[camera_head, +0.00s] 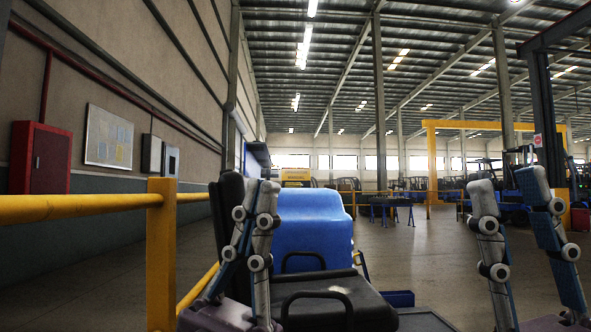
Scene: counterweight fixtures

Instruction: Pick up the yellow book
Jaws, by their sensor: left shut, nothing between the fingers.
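I cannot make out a yellow book in the head view. My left gripper (259,190) points upward left of centre, its two grey fingers close together, shut and empty. It overlaps the black and blue seat-like object in the picture. My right gripper (508,190) points upward at the right, its two fingers wide apart, open with nothing between them.
A yellow railing (161,255) runs along the left. A blue rounded body (312,232) with black parts stands at centre. A red cabinet (40,158) hangs on the left wall. Blue tables (390,203) stand further back. Open floor (420,255) lies right of centre.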

